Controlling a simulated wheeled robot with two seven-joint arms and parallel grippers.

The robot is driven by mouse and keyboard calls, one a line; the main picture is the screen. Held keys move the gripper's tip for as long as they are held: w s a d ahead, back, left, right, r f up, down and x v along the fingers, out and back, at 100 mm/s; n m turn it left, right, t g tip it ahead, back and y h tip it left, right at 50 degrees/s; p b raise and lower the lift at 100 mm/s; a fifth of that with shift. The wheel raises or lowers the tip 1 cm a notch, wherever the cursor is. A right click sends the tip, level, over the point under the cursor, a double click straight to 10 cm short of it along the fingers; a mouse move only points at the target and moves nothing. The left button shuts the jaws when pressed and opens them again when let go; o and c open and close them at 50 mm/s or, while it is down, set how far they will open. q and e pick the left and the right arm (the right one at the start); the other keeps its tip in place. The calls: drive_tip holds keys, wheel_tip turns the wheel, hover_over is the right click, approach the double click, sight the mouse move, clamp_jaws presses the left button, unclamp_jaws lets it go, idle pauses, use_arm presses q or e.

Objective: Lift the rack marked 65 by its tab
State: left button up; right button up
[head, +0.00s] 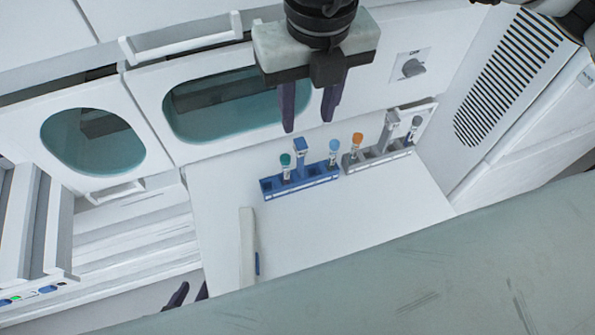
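A blue rack (301,181) stands on the white work surface with an upright blue tab in its middle. It holds a teal-capped tube (286,166) and a light-blue-capped tube (333,152). A grey rack (377,158) stands just right of it, with an upright grey tab and tubes with orange (357,140) and dark grey caps. The number 65 is not readable on either rack. My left gripper (189,293) shows only two separated fingertips at the bottom edge.
A narrow white bar (247,245) with a blue mark stands on the left of the surface. White walls with oval windows (92,141) lie behind. A vented panel (517,75) is at the right. A grey-green surface (430,265) covers the bottom right.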

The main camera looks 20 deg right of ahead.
drive_tip(key=b, duration=0.2)
hover_over(301, 143)
drive_tip(key=s, duration=0.2)
wheel_tip(301, 143, down, 4)
drive_tip(key=shift+w+f+b, duration=0.1)
drive_tip(key=shift+w+f, duration=0.2)
drive_tip(key=shift+f, duration=0.6)
drive_tip(key=shift+w+f+b, duration=0.15)
drive_tip(key=shift+w+f, duration=0.15)
drive_tip(key=shift+f, duration=0.65)
drive_tip(key=shift+w+f+b, duration=0.1)
drive_tip(key=shift+w+f, duration=0.2)
drive_tip(key=shift+f, duration=0.6)
drive_tip(key=shift+c, duration=0.3)
clamp_jaws()
